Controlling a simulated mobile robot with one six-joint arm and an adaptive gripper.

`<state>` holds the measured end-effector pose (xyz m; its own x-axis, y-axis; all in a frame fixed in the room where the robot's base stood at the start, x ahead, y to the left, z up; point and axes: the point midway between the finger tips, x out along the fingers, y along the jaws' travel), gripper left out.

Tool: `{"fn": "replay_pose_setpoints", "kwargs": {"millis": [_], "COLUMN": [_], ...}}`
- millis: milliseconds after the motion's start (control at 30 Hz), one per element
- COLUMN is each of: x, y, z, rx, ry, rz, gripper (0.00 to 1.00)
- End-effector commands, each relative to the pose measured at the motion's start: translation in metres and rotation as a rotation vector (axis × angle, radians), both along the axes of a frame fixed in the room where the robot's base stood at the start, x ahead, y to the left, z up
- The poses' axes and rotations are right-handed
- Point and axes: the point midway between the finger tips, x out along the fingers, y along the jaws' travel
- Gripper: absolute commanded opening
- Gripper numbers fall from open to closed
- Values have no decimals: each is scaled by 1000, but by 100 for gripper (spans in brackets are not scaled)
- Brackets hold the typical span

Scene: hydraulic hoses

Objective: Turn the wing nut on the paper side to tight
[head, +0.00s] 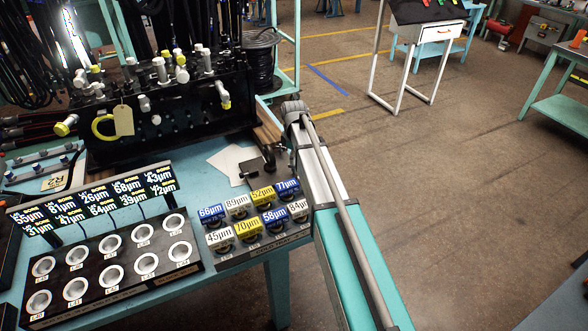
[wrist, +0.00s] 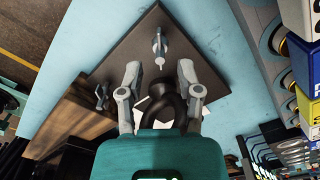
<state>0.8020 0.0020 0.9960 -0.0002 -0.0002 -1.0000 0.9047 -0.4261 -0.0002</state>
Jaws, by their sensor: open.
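In the wrist view my gripper (wrist: 159,70) is open, its two grey fingers apart over a dark square plate (wrist: 205,55). A small metallic wing nut (wrist: 158,45) stands on the plate just beyond the fingertips, between their lines and untouched. A second, darker wing-nut-like part (wrist: 100,95) is at the plate's left edge. A dark rounded part sits between the fingers; I cannot tell what it is. White paper (wrist: 145,104) shows partly behind it. In the head view the plate (head: 284,184) lies on the bench, with paper (head: 228,160) on its left. My gripper cannot be made out there.
A row of colored micron-labelled blocks (head: 248,229) stands at the plate's near side. A black hose manifold (head: 180,105) is behind left, and a rack of white cups (head: 110,275) is at front left. A wooden block (wrist: 65,125) adjoins the plate. Floor right of the bench is open.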

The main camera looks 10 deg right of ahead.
Motion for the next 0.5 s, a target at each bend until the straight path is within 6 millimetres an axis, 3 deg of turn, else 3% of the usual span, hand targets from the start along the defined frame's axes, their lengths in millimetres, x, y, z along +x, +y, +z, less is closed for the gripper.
{"fn": "replay_pose_setpoints", "kwargs": {"millis": [200,500], "x": [0,0], "y": [0,-1], "z": [-20,-32], "rx": [0,0], "ry": [0,0], "rz": [0,-2], "gripper": [46,46]}}
